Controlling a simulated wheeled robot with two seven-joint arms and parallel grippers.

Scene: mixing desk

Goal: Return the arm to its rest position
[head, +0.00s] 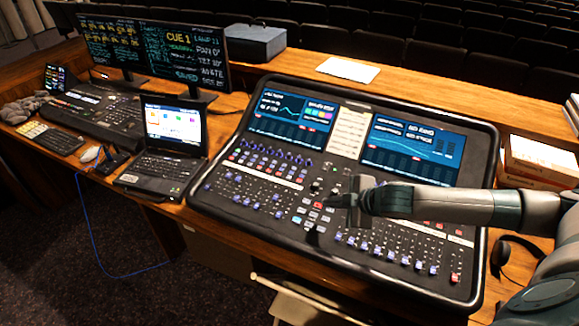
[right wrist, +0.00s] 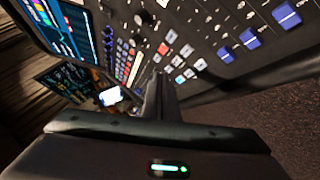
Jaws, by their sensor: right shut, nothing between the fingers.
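My right arm comes in from the right in the head view. My right gripper (head: 333,201) is over the middle of the large mixing console (head: 487,150), above the buttons near its centre. In the right wrist view the closed fingers (right wrist: 160,92) stand together in front of the console's buttons and blue faders, with nothing between them. I cannot tell the exact gap between the fingertips and the console surface. My left gripper is not in view.
A laptop (head: 165,168) and two monitors (head: 185,57) stand left of the console. White paper (head: 348,70) lies behind it. Headphones (head: 512,255) and a stack of boxes (head: 540,160) are at the right, near my arm. A chair (head: 310,300) stands in front.

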